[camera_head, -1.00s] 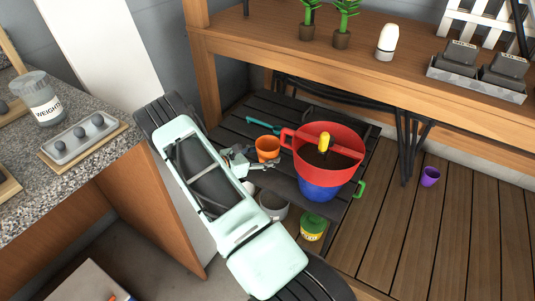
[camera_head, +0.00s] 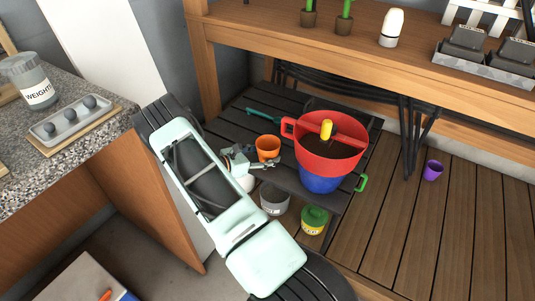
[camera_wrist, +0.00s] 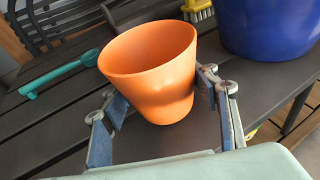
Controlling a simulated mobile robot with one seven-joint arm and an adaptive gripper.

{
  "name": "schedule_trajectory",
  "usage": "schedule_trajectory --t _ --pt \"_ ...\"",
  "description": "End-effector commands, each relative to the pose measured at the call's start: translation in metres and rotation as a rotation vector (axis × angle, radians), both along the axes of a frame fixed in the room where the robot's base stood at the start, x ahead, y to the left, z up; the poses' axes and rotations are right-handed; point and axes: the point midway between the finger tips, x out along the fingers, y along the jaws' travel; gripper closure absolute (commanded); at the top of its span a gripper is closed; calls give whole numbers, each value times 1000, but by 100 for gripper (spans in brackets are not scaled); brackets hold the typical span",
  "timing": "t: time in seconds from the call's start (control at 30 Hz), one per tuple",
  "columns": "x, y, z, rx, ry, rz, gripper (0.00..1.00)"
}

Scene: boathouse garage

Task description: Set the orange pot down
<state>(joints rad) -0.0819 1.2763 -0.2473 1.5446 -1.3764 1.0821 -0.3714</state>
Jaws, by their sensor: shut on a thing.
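The orange pot (camera_head: 267,148) is a small tapered pot, upright and empty as far as I can see. In the wrist view the orange pot (camera_wrist: 152,75) sits between the two fingers of my gripper (camera_wrist: 163,112), which is shut on it. In the head view my gripper (camera_head: 250,160) reaches it from the left, over the dark slatted bench (camera_head: 238,128). The pot is at or just above the slats; I cannot tell whether its base touches them.
A red tub on a blue pot (camera_head: 322,178) stands close to the right of the orange pot. A teal tool (camera_wrist: 58,73) lies on the slats to the left. A grey pot (camera_head: 274,200) and a green-lidded tub (camera_head: 314,220) stand lower in front. Bare slats lie left of the pot.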

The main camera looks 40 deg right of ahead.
Motion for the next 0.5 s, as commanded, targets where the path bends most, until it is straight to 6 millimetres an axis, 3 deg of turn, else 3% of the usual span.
schedule_trajectory --t 0.27,0.3,0.5 --pt "0 0 -5 0 0 0 84" --pt "0 0 -5 0 0 0 45" --pt "0 0 -4 0 0 0 24"
